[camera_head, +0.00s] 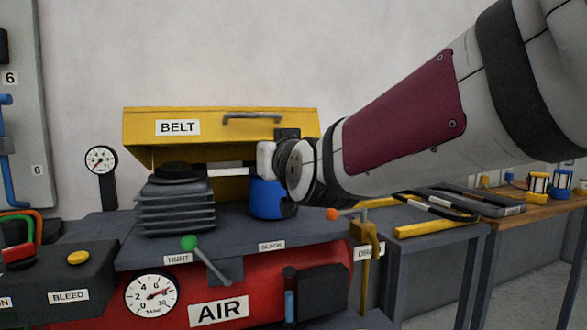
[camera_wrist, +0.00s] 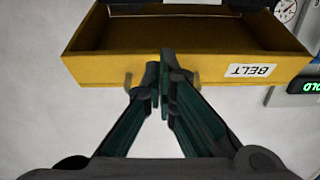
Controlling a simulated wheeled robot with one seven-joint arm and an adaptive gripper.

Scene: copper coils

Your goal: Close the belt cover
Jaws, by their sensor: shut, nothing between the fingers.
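The yellow belt cover (camera_head: 222,122) with a BELT label stands raised above the grey machine top in the head view. Its grey handle (camera_head: 253,117) is on the front face. In the wrist view the cover (camera_wrist: 100,70) appears upside down, with its label at right. My gripper (camera_wrist: 163,60) is shut and empty, its dark green fingers overlapping the middle of the cover's edge in that view, between the two handle ends (camera_wrist: 196,79). I cannot tell whether the fingers touch the cover. In the head view my wrist hides the fingers, right of the handle.
Below the cover are a ribbed dark block (camera_head: 175,208), a blue cylinder (camera_head: 267,198) and a red AIR tank (camera_head: 255,296). A green-knobbed lever (camera_head: 189,243) and an orange knob (camera_head: 332,214) stand at the front. A workbench (camera_head: 540,205) with tools is at right.

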